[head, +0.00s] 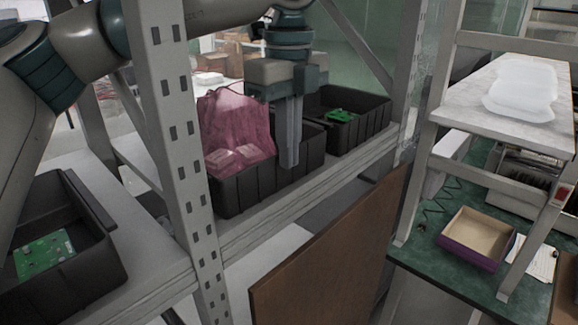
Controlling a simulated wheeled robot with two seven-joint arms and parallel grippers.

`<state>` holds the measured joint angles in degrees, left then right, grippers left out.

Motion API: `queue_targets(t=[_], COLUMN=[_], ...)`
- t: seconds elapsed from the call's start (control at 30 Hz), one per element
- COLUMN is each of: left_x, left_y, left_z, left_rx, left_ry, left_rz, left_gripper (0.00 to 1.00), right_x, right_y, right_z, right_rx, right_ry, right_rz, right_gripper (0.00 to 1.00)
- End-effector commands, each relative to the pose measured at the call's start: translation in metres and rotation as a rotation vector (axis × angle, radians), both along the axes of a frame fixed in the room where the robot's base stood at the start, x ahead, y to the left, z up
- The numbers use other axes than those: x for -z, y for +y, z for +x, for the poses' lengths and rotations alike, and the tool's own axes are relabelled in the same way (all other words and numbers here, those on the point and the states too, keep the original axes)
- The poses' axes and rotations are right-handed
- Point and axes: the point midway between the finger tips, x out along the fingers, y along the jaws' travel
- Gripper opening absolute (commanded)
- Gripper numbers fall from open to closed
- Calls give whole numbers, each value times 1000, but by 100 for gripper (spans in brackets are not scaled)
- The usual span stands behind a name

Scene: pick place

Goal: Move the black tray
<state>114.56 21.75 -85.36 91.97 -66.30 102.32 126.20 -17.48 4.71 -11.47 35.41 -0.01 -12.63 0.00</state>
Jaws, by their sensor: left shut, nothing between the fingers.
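Three black trays stand on the grey metal shelf. The middle black tray (240,193) holds a pink translucent bag (236,130) with pale items in it. The right black tray (366,127) holds a green circuit board (342,115). The left black tray (95,262), beyond the upright, holds another green board (44,254). My left gripper (289,162) points down with its fingers shut and empty. In the picture it overlaps the right part of the middle tray; whether it touches the tray I cannot tell. My right gripper is not in view.
A perforated shelf upright (181,140) stands between the left and middle trays. A brown board (330,250) leans in front of the shelf. At right, a green bench (440,255) holds a purple-sided box (468,258); clear plastic containers (522,90) lie on the white shelf above.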

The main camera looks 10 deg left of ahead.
Motion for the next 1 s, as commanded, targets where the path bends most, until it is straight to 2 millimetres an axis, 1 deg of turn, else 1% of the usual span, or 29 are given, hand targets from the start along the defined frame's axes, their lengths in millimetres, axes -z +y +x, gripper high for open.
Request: queue_targets(t=[0.03, 0.2, 0.4, 0.8, 1.0], left_x=[-5, -29, -44, -45, -36], left_y=[-1, -1, 0, 0, 0], left_z=[0, 0, -1, -1, -1], left_rx=[0, -1, 1, 1, 2], left_ry=[-2, -2, -1, 0, 2], left_rz=[-2, 0, -1, 0, 2], left_gripper=[0, 0, 0, 0, 0], right_x=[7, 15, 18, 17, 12], right_y=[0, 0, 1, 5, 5], right_z=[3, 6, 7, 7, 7], right_rx=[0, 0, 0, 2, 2], right_ry=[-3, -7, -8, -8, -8], right_rz=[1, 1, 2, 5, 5], right_gripper=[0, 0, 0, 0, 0])
